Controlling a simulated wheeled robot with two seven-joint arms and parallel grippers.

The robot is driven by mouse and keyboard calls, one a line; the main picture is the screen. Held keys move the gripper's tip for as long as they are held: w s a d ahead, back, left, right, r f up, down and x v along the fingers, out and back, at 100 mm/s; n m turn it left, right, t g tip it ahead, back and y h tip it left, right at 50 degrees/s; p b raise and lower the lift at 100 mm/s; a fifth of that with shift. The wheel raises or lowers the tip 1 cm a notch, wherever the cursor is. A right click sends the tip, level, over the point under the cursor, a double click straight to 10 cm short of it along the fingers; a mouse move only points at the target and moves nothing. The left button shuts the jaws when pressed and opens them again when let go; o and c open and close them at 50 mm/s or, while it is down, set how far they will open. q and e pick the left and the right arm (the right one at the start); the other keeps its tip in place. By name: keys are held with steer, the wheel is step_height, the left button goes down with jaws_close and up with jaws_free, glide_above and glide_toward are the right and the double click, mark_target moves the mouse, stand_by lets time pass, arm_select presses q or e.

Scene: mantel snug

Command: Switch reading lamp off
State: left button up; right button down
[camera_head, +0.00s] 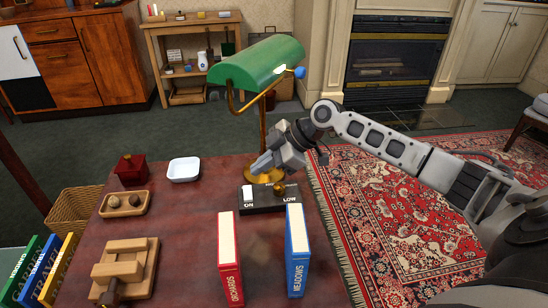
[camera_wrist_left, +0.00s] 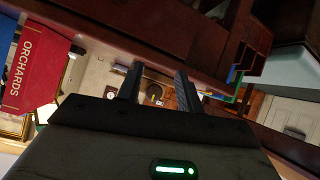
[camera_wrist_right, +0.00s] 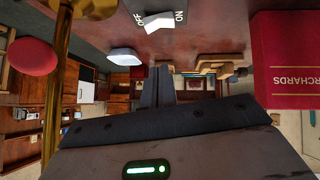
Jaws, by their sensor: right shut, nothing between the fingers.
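The reading lamp has a green shade (camera_head: 262,62), a brass stem and a round brass base (camera_head: 264,175) on the table. A bright spot (camera_head: 281,71) shows under the shade. My left gripper (camera_wrist_left: 157,82) is open and empty, outside the head view.
A red book (camera_head: 228,262) and a blue book (camera_head: 298,255) stand in front of the switch box. A white dish (camera_head: 184,169), a red box (camera_head: 131,170) and wooden holders (camera_head: 126,268) are on the left. The lamp stem is close beside my right gripper.

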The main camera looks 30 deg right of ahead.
mark_target(252, 194)
steer(key=x, duration=0.3)
steer(key=shift+w+a+f, duration=0.1)
steer(key=shift+a+f, duration=0.1)
steer(key=shift+f, duration=0.1)
steer(key=f, duration=0.1)
steer(key=f+b, duration=0.1)
steer(key=shift+w+d+f, duration=0.15)
steer(key=shift+d+f, duration=0.1)
arm_select(q)
steer(key=shift+w+d+f, duration=0.1)
steer(key=shift+d+f, duration=0.15)
steer(key=shift+f, duration=0.3)
steer(key=shift+w+d+f, duration=0.1)
steer(key=shift+d+f, duration=0.1)
steer(key=shift+f, duration=0.3)
arm_select(e)
steer(key=shift+w+f, duration=0.1)
steer(key=shift+f, duration=0.35)
arm_select(q)
steer(key=shift+f, duration=0.1)
arm_select(e)
steer(key=shift+d+f, duration=0.1)
